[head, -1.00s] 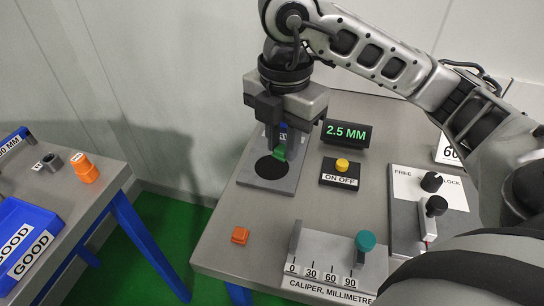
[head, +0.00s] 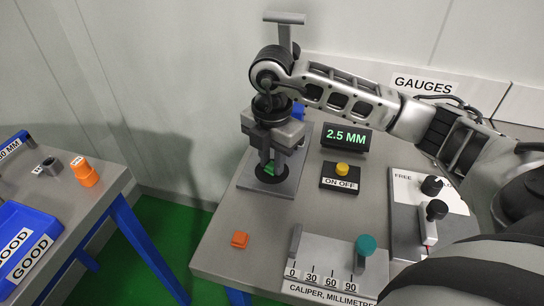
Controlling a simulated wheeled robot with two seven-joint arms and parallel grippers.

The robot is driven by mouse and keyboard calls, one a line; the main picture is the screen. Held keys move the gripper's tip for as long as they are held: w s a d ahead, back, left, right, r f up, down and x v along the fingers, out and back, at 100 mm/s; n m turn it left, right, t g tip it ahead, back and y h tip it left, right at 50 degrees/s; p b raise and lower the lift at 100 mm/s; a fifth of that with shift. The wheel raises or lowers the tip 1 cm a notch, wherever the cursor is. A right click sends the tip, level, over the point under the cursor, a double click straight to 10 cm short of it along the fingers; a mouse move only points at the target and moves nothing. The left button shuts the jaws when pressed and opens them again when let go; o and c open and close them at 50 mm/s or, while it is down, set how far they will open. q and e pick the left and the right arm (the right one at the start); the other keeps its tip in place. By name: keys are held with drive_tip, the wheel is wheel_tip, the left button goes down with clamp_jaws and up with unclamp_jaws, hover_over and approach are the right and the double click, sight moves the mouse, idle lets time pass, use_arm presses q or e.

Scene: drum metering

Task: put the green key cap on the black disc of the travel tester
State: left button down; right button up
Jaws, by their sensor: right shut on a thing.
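The green key cap (head: 270,169) is between the fingers of my right gripper (head: 271,172), which is shut on it. The cap is low over the black disc (head: 286,181) of the travel tester (head: 249,179); I cannot tell whether it touches the disc. The gripper points straight down and hides part of the cap and disc. The tester's display (head: 346,136) reads 2.5 MM. My left gripper is not in view.
An orange cap (head: 240,239) lies on the table in front of the tester. The ON OFF box (head: 340,177) with a yellow button, the caliper (head: 330,266) and a FREE/LOCK panel (head: 408,211) stand to the right. A blue GOOD bin (head: 28,238) is on the left table.

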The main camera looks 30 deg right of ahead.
sight(272, 165)
drive_tip(key=shift+f, duration=0.15)
drive_tip(key=o, duration=0.9)
drive_tip(key=shift+o, duration=0.2)
wheel_tip(272, 165, up, 8)
drive_tip(key=shift+f, duration=0.1)
drive_tip(key=shift+s, duration=0.1)
